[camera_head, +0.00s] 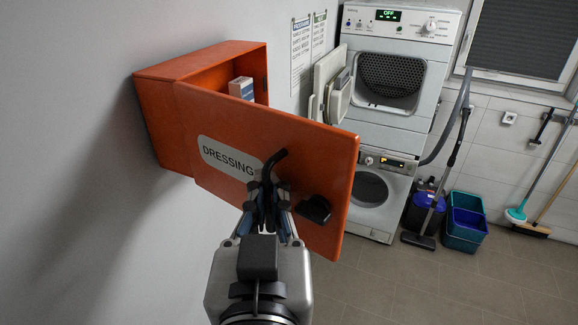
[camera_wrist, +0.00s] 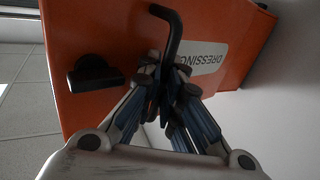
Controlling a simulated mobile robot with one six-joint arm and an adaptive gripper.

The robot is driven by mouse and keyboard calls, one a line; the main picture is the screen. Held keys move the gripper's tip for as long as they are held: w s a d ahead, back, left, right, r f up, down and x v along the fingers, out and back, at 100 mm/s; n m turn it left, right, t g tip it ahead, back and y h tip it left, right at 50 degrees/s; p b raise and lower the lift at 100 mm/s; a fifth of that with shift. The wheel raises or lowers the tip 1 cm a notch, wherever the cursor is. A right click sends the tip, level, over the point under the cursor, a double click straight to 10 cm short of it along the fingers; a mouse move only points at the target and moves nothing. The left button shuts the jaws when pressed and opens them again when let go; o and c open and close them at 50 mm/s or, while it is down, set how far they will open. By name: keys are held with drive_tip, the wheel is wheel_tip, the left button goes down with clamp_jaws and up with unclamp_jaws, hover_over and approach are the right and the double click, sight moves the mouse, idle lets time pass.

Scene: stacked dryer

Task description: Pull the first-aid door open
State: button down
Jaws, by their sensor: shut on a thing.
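The orange first-aid door (camera_head: 295,155) with a white DRESSING label (camera_head: 228,158) stands partly open from the orange cabinet (camera_head: 158,115) on the left wall. A gap at the top shows a small white and blue box (camera_head: 241,88) inside. My gripper (camera_head: 268,195) is in front of the door and shut on the black bent handle (camera_head: 272,165). In the wrist view the handle (camera_wrist: 170,45) rises from between the fingers (camera_wrist: 165,85). A black knob (camera_head: 314,208) sits on the door to the right of the gripper, untouched; it also shows in the wrist view (camera_wrist: 95,73).
A dryer (camera_head: 390,75) with its door open stands stacked on a washer (camera_head: 375,195) behind the first-aid door. A vacuum (camera_head: 425,210), blue-green buckets (camera_head: 465,220) and brooms (camera_head: 545,190) stand along the back wall. The floor (camera_head: 430,285) at lower right is clear.

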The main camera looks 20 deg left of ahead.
idle(0.4)
drive_tip(key=c, duration=2)
unclamp_jaws()
drive_tip(key=shift+s+d, duration=0.1)
drive_tip(key=shift+s, duration=0.05)
